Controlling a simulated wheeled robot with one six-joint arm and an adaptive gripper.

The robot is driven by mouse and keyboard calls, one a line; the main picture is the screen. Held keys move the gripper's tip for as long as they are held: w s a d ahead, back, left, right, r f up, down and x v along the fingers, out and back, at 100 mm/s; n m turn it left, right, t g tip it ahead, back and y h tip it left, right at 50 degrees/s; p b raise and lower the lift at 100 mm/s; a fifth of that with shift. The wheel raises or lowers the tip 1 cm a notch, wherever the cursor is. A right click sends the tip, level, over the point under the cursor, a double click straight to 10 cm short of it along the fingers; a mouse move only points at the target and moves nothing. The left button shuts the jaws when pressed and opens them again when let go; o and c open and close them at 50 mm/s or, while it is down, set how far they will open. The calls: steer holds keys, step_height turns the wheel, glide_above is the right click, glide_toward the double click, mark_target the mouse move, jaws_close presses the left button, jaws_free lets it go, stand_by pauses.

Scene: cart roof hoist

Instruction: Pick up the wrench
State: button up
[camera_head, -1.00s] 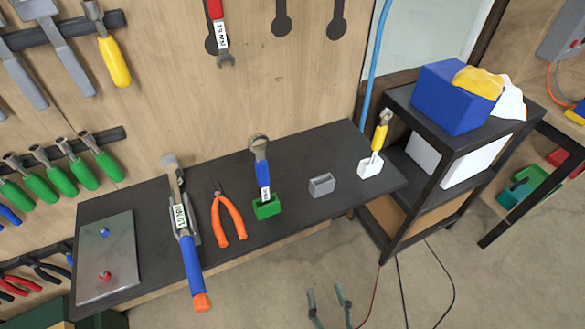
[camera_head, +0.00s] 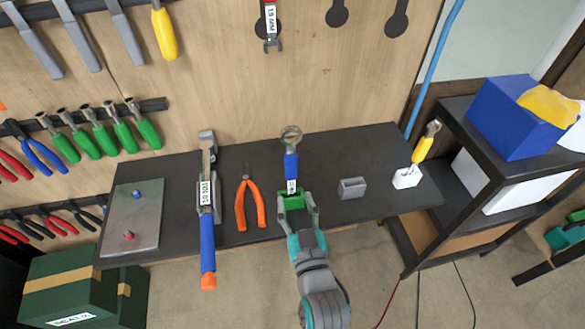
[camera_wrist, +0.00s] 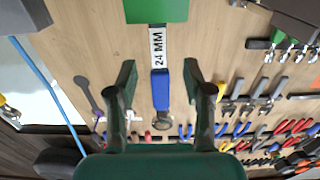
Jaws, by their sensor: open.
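The wrench (camera_head: 291,165) stands upright in a small green holder (camera_head: 292,203) on the dark shelf, with a ring end on top and a blue grip. In the wrist view the wrench (camera_wrist: 161,90) hangs upside down in the picture, with a "24 MM" label beside the green holder (camera_wrist: 157,10). My gripper (camera_head: 296,200) is open and in front of the holder. In the wrist view its two fingers (camera_wrist: 160,76) appear on either side of the blue grip, with gaps on both sides. I cannot tell how far the wrench is in depth.
On the shelf (camera_head: 345,145) are orange pliers (camera_head: 249,202) and a blue-handled tool (camera_head: 207,225) to the left. A grey block (camera_head: 352,187) and a white holder (camera_head: 407,178) stand to the right. A pegboard wall with hanging tools is behind.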

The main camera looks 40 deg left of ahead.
mark_target(292, 186)
steer(key=shift+x, duration=2.9)
steer(key=shift+w+f, duration=0.1)
steer(key=shift+f, duration=0.1)
jaws_close()
